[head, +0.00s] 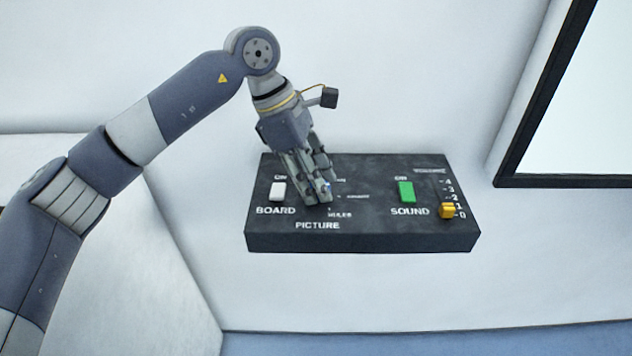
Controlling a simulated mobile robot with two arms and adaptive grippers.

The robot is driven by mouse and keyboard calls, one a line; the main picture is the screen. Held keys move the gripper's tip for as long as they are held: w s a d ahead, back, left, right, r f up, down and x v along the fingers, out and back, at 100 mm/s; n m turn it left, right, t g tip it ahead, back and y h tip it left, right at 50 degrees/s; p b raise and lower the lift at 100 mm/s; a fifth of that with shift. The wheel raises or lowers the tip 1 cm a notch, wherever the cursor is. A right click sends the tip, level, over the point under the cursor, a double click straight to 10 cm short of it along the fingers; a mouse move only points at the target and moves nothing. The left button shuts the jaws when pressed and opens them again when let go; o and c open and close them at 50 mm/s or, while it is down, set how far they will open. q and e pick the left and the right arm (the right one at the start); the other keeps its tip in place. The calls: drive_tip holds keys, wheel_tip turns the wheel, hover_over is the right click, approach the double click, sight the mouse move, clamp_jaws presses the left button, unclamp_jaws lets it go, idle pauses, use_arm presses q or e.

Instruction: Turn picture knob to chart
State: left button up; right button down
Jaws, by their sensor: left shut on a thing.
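The picture knob (327,186) is on the black control panel (370,237), above the PICTURE label. Only a small blue bit of it shows between the fingers of my left gripper (318,198). My left gripper reaches down from above and is shut on the knob. The fingers hide most of the knob and part of the small position labels around it, so I cannot tell which label it points at. My right gripper is not in view.
On the same panel, a white BOARD switch (278,192) sits left of my gripper. A black-framed screen (585,100) hangs at the upper right.

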use_arm(q)
drive_tip(key=shift+m, duration=0.6)
drive_tip(key=o, duration=1.1)
drive_tip(key=shift+c, duration=0.2)
drive_tip(key=v, duration=1.2)
drive_tip(key=shift+w, duration=0.25)
drive_tip(key=shift+d+r, duration=0.1)
